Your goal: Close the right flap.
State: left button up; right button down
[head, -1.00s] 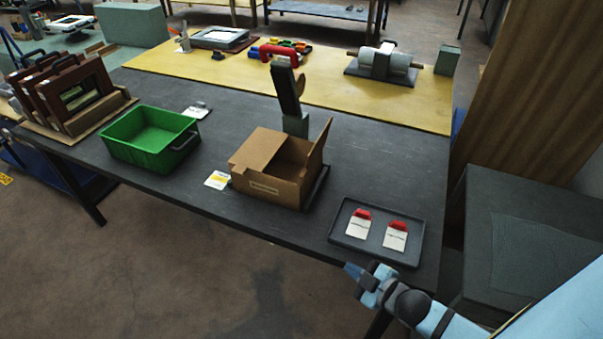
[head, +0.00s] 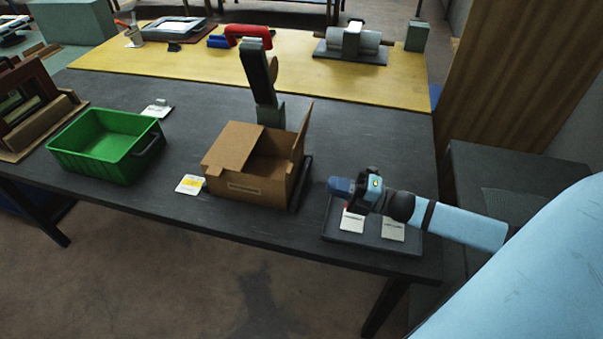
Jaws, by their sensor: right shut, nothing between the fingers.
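A brown cardboard box (head: 246,190) stands on the dark table. Its left flap (head: 231,146) lies folded over the left part of the opening. Its right flap (head: 303,133) stands up along the right side, so the right part of the box is open. My right gripper (head: 332,185) is shut and empty. It is to the right of the box, above the dark tray, pointing left and apart from the flap. My left gripper is not in view.
A dark upright post (head: 260,77) stands behind the box. A green bin (head: 95,160) and a white-yellow card (head: 190,184) are to the left.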

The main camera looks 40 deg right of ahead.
aim_at(291, 172)
jog(key=p+x, duration=0.1)
jog(key=x, duration=0.6)
jog(key=shift+w+r, duration=0.1)
jog(key=shift+w+a, duration=0.4)
jog(key=shift+w, duration=0.05)
